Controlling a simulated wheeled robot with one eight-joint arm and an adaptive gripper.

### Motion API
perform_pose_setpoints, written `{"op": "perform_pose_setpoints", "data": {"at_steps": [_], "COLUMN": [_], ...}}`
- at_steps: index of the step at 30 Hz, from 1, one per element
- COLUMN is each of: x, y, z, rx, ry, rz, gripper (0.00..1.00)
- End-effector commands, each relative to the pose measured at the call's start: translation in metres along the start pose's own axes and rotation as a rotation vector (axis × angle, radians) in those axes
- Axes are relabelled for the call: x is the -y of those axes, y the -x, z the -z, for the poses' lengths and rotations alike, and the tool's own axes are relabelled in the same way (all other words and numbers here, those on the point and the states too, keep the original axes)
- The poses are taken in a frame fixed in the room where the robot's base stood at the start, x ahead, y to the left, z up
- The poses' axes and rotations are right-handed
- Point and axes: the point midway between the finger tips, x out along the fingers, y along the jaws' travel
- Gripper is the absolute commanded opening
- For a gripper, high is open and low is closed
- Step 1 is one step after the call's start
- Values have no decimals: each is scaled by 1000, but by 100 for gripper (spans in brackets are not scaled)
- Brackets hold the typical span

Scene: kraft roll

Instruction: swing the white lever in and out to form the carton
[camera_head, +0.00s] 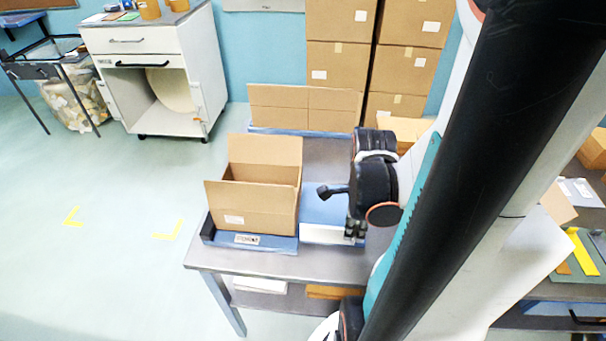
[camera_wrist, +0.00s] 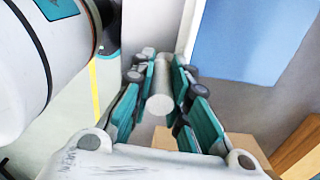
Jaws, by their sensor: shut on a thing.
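My gripper (camera_wrist: 160,90) is shut on the white lever (camera_wrist: 160,106), a pale round bar between its teal fingers in the wrist view. In the head view my gripper (camera_head: 355,231) points down at the front right of a blue block (camera_head: 322,207) on the table, and the lever cannot be told apart clearly there. An open brown carton (camera_head: 254,208) stands in a blue tray (camera_head: 266,243) just left of the block. Its back and side flaps stand up, and its inside is mostly hidden.
The grey metal table (camera_head: 240,262) has a bare strip along its front. Flat cardboard (camera_head: 305,105) stands upright behind it, with stacked closed boxes (camera_head: 338,63) at the wall. A white cabinet (camera_head: 145,65) is at the back left.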

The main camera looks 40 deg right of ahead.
Motion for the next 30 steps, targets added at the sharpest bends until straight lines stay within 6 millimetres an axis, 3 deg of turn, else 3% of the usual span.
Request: {"op": "perform_pose_setpoints", "data": {"at_steps": [4, 5, 6, 23, 30], "x": [-3, -3, -4, -1, 17], "y": [0, 0, -1, -1, -1], "z": [0, 0, 0, 0, 3], "rx": [0, 0, 0, 0, 1], "ry": [1, 0, 0, -1, 16], "rz": [-7, -7, -7, -3, -2], "gripper": [0, 18, 26, 26, 26]}}
